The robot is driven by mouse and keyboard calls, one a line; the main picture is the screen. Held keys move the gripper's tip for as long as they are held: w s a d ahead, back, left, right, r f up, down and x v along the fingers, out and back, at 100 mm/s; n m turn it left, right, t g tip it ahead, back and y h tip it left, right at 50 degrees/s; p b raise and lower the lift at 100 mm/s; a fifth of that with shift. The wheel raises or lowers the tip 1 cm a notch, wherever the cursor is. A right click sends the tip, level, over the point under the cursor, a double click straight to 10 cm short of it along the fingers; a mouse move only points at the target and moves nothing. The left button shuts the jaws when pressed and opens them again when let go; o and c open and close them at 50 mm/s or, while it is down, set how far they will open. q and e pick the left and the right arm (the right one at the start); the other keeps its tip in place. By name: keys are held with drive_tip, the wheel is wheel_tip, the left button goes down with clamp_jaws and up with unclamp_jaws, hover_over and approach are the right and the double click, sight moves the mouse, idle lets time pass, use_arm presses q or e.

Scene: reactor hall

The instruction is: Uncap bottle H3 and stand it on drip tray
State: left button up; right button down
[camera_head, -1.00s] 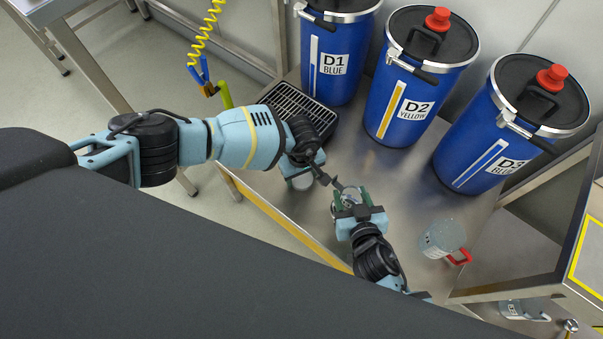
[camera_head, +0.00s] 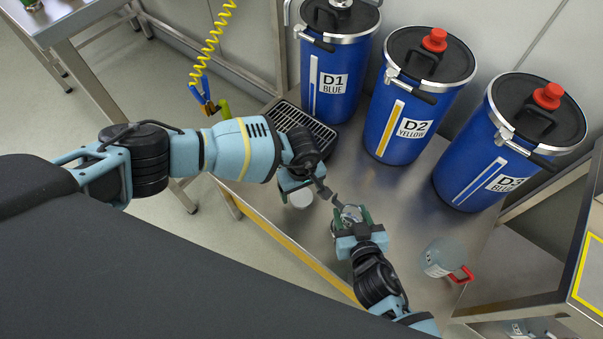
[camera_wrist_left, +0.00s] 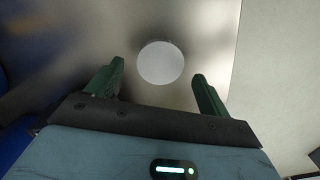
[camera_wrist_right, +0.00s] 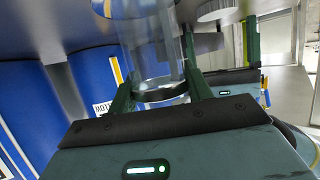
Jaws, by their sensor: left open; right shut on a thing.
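My right gripper (camera_head: 349,213) is shut on a clear bottle, which shows large in the right wrist view (camera_wrist_right: 155,45) with a dark ring near its end. I cannot read a label on it. My left gripper (camera_head: 325,193) is open beside it, above the bench; it also shows in the right wrist view (camera_wrist_right: 230,70). A round white cap (camera_head: 300,198) lies on the bench below the left gripper. In the left wrist view the cap (camera_wrist_left: 160,64) appears between the open fingers, apart from them. The black drip tray (camera_head: 318,130) with a metal grille sits in front of drum D1.
Blue drums D1 (camera_head: 340,75), D2 (camera_head: 402,110) and a third (camera_head: 505,150) stand along the back of the bench. A clear container with a red handle (camera_head: 440,258) is at the right. A yellow coiled hose (camera_head: 210,45) hangs at left. The drip tray looks empty.

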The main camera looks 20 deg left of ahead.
use_arm(q)
wheel_tip(320, 180, up, 10)
drive_tip(key=shift+f, duration=0.2)
drive_tip(key=shift+r, duration=0.15)
use_arm(e)
drive_tip(key=shift+r, duration=0.15)
use_arm(q)
wheel_tip(320, 180, up, 4)
drive_tip(key=p, duration=0.3)
hover_over(302, 196)
drive_tip(key=shift+w, duration=0.25)
use_arm(e)
drive_tip(key=shift+r, duration=1.4)
